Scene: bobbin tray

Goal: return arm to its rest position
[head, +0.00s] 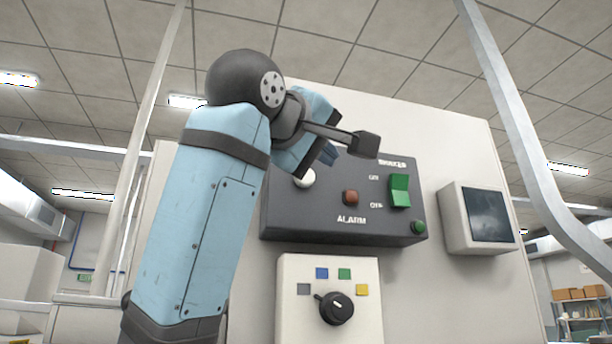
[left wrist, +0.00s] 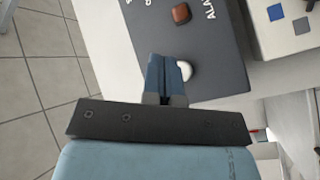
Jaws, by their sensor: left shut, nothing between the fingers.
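My left arm rises from the lower left in the head view, and its wrist is bent over to the right. My left gripper (head: 327,154) is in front of the upper left of a dark control box, partly hidden by my wrist. In the left wrist view my left gripper (left wrist: 167,75) has its two blue fingers together, with nothing between them. The fingertips appear close to a white round button (left wrist: 185,71) on the box; I cannot tell if they touch. The white button also shows in the head view (head: 304,178). My right gripper is not in view.
The dark box (head: 290,222) carries a red button (head: 351,197), a green rocker switch (head: 400,190) and a green knob (head: 418,227). Below is a panel with a black dial (head: 335,308). A screen (head: 488,215) is at right. Metal posts (head: 520,140) flank the panel.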

